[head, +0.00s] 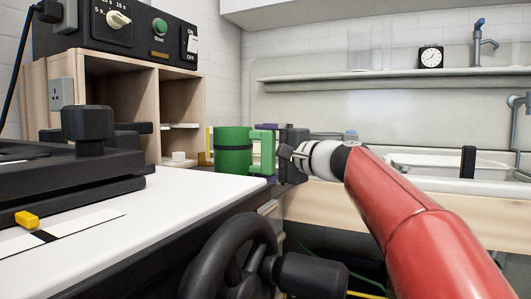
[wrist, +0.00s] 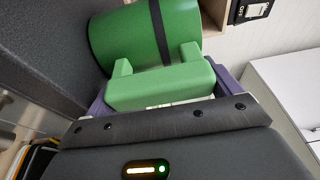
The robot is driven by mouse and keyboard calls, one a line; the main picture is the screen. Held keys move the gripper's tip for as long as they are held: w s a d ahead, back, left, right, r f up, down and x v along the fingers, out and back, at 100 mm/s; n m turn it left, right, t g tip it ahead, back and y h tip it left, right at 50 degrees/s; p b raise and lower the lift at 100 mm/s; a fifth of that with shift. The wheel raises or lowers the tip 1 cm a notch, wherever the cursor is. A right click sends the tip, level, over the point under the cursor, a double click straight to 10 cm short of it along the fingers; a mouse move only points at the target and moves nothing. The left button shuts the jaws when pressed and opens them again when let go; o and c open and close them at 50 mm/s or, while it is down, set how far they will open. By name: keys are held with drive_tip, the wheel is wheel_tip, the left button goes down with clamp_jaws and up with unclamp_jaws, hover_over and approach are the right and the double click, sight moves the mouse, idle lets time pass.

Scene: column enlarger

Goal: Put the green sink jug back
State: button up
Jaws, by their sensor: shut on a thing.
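The green jug (head: 233,150), with a dark band around it, is upright in the middle of the head view, at the far right corner of the white worktop. I cannot tell whether its base touches anything. My gripper (head: 271,150) is at its right side, shut on its handle. In the wrist view the jug (wrist: 178,30) fills the top, and its light green handle (wrist: 160,82) lies between the purple-edged fingers of my gripper (wrist: 160,95). The jug's far side is hidden.
A wooden shelf unit (head: 110,98) with a timer box (head: 125,30) stands behind left. A black enlarger base (head: 65,170) and yellow piece (head: 27,219) lie on the worktop (head: 150,225). A black handwheel (head: 235,255) is in front. The sink (head: 425,163) with a clock (head: 430,57) above is right.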

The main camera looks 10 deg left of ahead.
idle(0.3)
drive_tip(key=o, duration=1.4)
drive_tip(key=shift+f, duration=0.1)
drive_tip(key=shift+o, duration=0.2)
drive_tip(key=b+v, duration=0.3)
drive_tip(key=v, duration=0.5)
idle(0.6)
